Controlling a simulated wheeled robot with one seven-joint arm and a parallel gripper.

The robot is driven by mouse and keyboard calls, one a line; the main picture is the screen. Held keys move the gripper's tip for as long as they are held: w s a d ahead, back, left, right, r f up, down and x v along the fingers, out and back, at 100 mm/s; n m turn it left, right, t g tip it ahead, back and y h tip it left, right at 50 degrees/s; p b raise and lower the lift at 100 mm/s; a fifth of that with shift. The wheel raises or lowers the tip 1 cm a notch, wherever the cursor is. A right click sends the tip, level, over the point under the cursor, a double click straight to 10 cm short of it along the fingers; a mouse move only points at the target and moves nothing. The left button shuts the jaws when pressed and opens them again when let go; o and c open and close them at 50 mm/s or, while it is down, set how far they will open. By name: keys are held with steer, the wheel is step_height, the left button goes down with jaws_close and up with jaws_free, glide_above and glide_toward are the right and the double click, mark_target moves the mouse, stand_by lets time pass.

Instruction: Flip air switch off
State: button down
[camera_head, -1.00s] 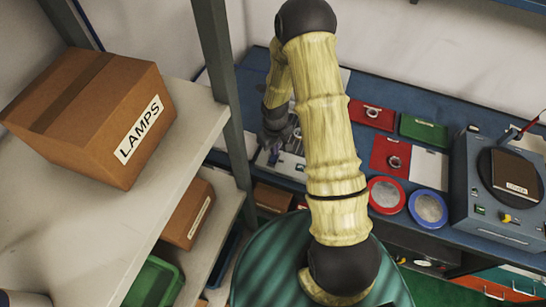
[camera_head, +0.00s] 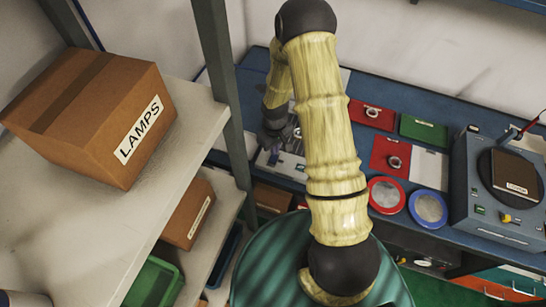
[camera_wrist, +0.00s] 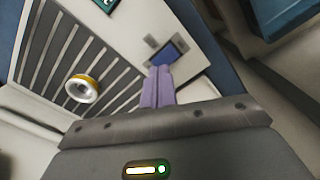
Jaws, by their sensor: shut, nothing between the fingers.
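A small blue rocker (camera_wrist: 170,51), which looks like the air switch, sits on a pale grey panel (camera_wrist: 200,62) in the wrist view. My gripper (camera_wrist: 161,70) has its two purple fingers together with nothing between them. The fingertips are at the near edge of the rocker and cover part of it; I cannot tell whether they touch it. In the head view my gripper (camera_head: 273,148) is low over the light panel (camera_head: 291,169) at the left end of the blue bench. The switch is not clear there.
A yellow-rimmed ring (camera_wrist: 82,88) lies on the slotted panel part. On the bench (camera_head: 440,107) are red and green plates, a red-rimmed dish (camera_head: 386,195), a blue-rimmed dish (camera_head: 428,208) and a blue device (camera_head: 480,207). A shelf with a LAMPS box (camera_head: 90,118) stands left, its post close to my arm.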

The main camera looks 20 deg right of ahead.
steer(key=shift+f+b, duration=0.7)
steer(key=shift+f, duration=0.2)
stand_by(0.9)
steer(key=shift+r, duration=0.1)
steer(key=shift+r+p, duration=2.65)
steer(key=shift+r, duration=0.8)
steer(key=shift+r, duration=0.1)
steer(key=s+r+m+t, duration=0.1)
steer(key=s+r+m, duration=0.1)
steer(key=s+r, duration=0.5)
steer(key=s+r+m+t, duration=0.1)
steer(key=s+r, duration=0.6)
steer(key=r, duration=0.9)
steer(key=shift+s+m+t, duration=0.2)
steer(key=shift+m+t, duration=0.1)
steer(key=shift+m, duration=0.6)
